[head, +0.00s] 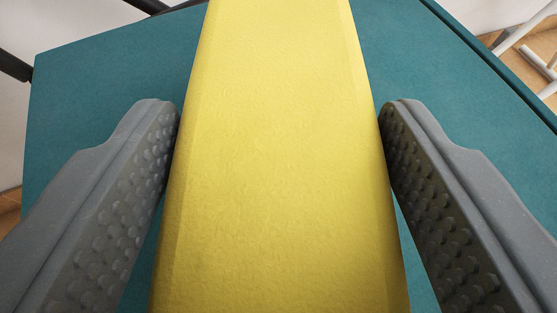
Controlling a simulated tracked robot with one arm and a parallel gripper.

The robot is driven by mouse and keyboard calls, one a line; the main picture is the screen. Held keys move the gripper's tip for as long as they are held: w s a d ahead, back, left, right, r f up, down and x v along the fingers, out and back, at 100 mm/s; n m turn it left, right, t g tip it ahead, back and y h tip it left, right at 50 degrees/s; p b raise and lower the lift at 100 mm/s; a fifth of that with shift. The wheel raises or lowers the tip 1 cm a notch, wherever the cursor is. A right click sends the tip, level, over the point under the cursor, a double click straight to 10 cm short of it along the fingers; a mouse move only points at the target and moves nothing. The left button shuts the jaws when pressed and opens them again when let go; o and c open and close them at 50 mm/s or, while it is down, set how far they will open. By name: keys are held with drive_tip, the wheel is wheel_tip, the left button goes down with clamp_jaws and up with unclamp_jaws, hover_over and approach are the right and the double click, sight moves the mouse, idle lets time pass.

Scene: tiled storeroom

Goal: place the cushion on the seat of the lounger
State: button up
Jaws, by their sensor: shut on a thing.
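The yellow cushion (275,150) runs up the middle of the head view, from the bottom edge to the top edge. My gripper (280,115) has one grey studded finger on each side of it and is shut on it. Beneath the cushion is a flat teal surface (95,100) that looks like the lounger's seat. I cannot tell whether the cushion touches this surface or is held above it. The near and far ends of the cushion are out of the picture.
A dark gap (490,62) separates the teal surface from another teal strip at the upper right. Dark bars (148,5) show at the top left. Pale legs or rails (520,30) stand over wooden floor at the upper right.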

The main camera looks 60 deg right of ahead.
drive_tip(key=o, duration=1.3)
drive_tip(key=shift+r, duration=0.1)
drive_tip(key=p+v, duration=0.2)
drive_tip(key=v, duration=1)
